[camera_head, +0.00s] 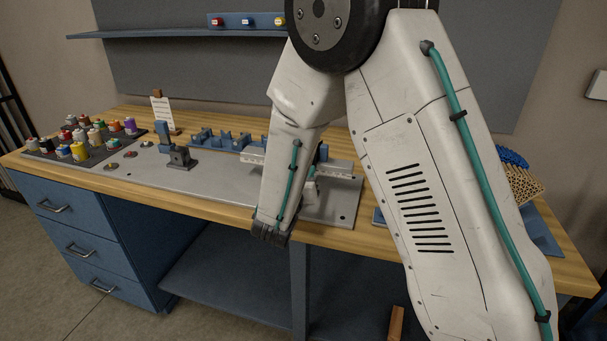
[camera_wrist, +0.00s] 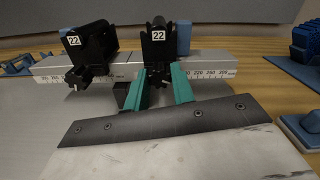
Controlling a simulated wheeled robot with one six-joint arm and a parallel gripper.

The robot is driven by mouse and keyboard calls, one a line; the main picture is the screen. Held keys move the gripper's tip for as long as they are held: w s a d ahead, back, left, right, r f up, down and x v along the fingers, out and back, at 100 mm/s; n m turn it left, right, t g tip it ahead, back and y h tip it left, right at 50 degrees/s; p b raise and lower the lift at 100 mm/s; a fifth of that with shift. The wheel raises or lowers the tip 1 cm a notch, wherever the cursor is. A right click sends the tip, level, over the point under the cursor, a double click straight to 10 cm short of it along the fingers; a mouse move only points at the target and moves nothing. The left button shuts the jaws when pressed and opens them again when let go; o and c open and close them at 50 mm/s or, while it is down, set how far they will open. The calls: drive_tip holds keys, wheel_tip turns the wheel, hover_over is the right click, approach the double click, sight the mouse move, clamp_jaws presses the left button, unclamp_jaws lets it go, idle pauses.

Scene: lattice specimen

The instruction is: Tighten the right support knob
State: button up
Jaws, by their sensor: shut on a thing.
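A silver rail (camera_wrist: 222,74) with a printed scale runs across the wrist view. Two black supports marked 22 stand on it, the left support (camera_wrist: 92,50) and the right support (camera_wrist: 158,54). My gripper (camera_wrist: 157,83) has teal fingers, which reach up to the lower front of the right support, one on each side of it. The fingers are closed on the right support knob, which is mostly hidden between them. In the head view the rail (camera_head: 342,169) shows to the right of my forearm, which hides the supports and most of my gripper.
A wooden bench (camera_head: 220,209) carries a grey base plate (camera_head: 215,185). Several coloured spools (camera_head: 80,150) stand at the left. Blue holders (camera_head: 215,140) line the back. A blue piece (camera_wrist: 302,131) lies right of my wrist. A shelf (camera_head: 150,34) hangs behind.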

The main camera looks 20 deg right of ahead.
drive_tip(key=m, duration=0.4)
drive_tip(key=shift+m, duration=0.3)
drive_tip(key=m, duration=0.4)
drive_tip(key=shift+f+m, duration=0.1)
drive_tip(key=shift+m, duration=0.2)
drive_tip(key=m, duration=0.4)
drive_tip(key=shift+m, duration=2)
drive_tip(key=shift+a, duration=0.1)
drive_tip(key=o, duration=1)
drive_tip(key=shift+v, duration=3.95)
